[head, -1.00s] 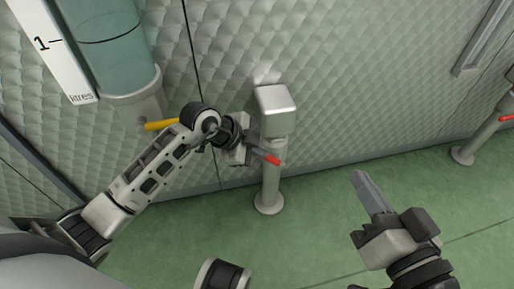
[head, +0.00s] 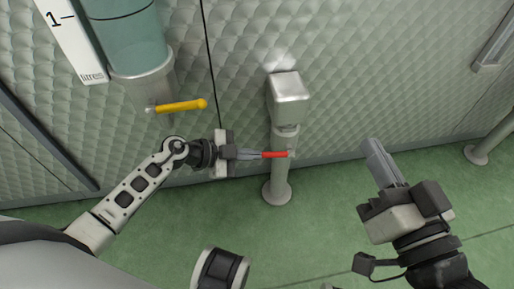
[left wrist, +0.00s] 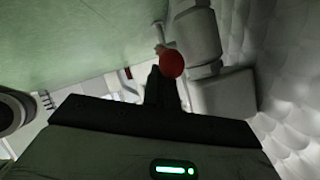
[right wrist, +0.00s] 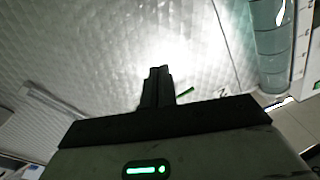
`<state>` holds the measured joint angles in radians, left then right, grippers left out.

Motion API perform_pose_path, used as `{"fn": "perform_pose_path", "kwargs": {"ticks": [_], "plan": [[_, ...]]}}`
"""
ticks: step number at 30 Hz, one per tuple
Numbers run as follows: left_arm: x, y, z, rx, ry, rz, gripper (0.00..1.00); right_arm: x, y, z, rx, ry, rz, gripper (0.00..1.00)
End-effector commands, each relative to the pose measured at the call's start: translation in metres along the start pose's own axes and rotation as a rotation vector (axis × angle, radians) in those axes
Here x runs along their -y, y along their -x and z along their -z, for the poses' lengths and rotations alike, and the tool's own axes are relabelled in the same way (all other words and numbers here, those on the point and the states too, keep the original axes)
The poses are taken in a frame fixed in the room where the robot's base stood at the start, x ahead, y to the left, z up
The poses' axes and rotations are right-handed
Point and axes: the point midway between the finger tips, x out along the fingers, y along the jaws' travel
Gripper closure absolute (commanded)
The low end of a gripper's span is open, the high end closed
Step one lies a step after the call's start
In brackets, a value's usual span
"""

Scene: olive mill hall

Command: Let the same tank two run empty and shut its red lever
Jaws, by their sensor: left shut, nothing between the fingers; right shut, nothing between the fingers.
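A tank (head: 128,45) holds teal liquid beside a white scale marked 1 and litres. A yellow lever (head: 180,106) sticks out to the right below it. A grey post with a metal box head (head: 289,99) stands right of it and carries a red lever (head: 275,155), which points left, roughly level in the picture. My left gripper (head: 256,154) is shut with its fingertips at the lever's free end; I cannot tell if they touch. In the left wrist view the red lever end (left wrist: 172,65) shows just beyond the fingertips. My right gripper (head: 370,145) is shut and empty, right of the post.
Another post (head: 487,146) stands at the far right, its top out of view. A quilted wall (head: 370,60) runs behind the posts. Green floor (head: 320,220) is open in front. In the right wrist view a teal-filled column (right wrist: 272,50) stands at upper right.

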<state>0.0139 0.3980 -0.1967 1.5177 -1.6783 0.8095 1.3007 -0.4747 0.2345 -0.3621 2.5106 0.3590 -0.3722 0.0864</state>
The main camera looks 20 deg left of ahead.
Motion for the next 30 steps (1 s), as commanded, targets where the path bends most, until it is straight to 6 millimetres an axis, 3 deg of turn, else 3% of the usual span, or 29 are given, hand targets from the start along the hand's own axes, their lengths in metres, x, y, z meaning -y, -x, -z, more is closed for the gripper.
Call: {"fn": "perform_pose_path", "kwargs": {"ticks": [10,30], "plan": [[-0.009,0.004,-0.020,0.010,0.003,0.008,1.00,0.002,0.007,-0.014,0.085,-0.097,-0.022,1.00],[-0.014,0.003,-0.027,0.017,0.003,0.006,1.00,0.002,0.010,-0.022,0.118,-0.132,-0.031,1.00]]}}
